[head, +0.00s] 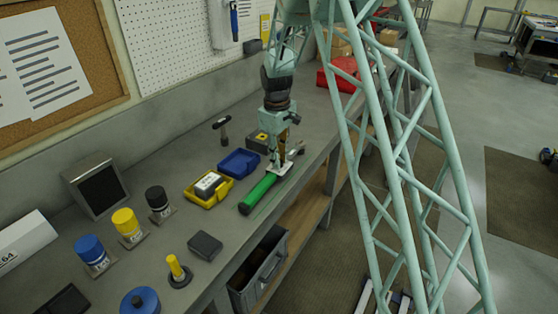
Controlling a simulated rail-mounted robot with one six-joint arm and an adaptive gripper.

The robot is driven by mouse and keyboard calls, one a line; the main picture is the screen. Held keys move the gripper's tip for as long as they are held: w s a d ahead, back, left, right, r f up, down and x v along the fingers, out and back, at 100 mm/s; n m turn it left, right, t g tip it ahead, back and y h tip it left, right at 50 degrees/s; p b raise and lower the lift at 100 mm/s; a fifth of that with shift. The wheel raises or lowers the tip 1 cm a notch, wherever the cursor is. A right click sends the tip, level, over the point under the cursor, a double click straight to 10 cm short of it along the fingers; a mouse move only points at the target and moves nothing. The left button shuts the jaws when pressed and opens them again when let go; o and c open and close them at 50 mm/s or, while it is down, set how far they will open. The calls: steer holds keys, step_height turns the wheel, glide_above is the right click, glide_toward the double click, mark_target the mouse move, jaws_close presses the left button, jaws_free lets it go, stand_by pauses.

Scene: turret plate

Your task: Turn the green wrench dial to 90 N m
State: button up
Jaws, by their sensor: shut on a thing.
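The green wrench (258,193) lies on the grey workbench near its front edge, in the middle of the head view. Its green handle points toward the lower left, and its far end lies under my gripper. My gripper (281,160) points down, shut on the wrench at the end beyond the green handle. The fingers and arm cover most of that part, so the dial and its setting cannot be read from here.
A yellow tray (221,196) and a blue tray (239,163) stand left of the wrench. A hammer (223,130) stands behind them. Black, yellow and blue capped containers (126,222), a dark box (205,245) and a yellow-handled tool (176,268) occupy the nearer bench.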

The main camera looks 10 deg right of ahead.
steer(key=m+b, duration=0.1)
steer(key=m, duration=0.4)
steer(key=shift+f+m, duration=0.1)
steer(key=shift+m, duration=0.2)
steer(key=m+b, duration=0.1)
steer(key=m, duration=0.5)
steer(key=shift+b, duration=0.35)
steer(key=m+b, duration=0.1)
steer(key=m, duration=0.4)
steer(key=shift+s+d, duration=0.1)
steer(key=m+b, duration=0.1)
steer(key=m, duration=0.4)
steer(key=shift+m, duration=0.3)
steer(key=o, duration=0.8)
steer(key=shift+o, duration=0.2)
steer(key=shift+r, duration=0.2)
